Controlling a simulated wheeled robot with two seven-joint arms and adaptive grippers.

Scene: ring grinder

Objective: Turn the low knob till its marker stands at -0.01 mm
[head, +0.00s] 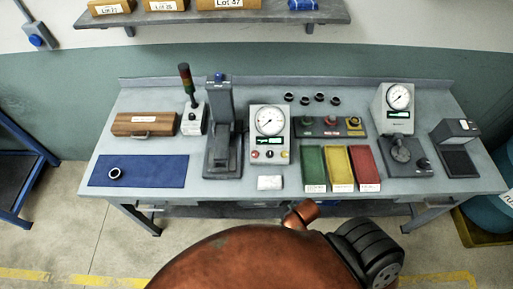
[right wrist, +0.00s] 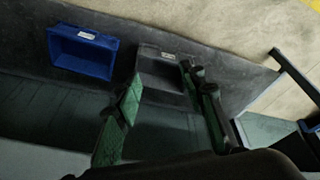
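A grey gauge box (head: 269,132) with a round white dial and a small green display stands mid-bench in the head view. A row of small knobs (head: 269,154) is on its lower front. Their markings are too small to read, and I cannot tell which is the low knob. My right gripper (right wrist: 162,76) shows in the right wrist view with its green-padded fingers apart and nothing between them. It is away from the gauge box, which that view does not show. My left gripper is not in view.
A panel with coloured knobs (head: 331,122) and green, yellow and red trays (head: 340,166) are right of the box. A dark column stand (head: 222,130) is left of it. A second gauge (head: 399,98) stands further right. A blue bin (right wrist: 82,52) shows in the wrist view.

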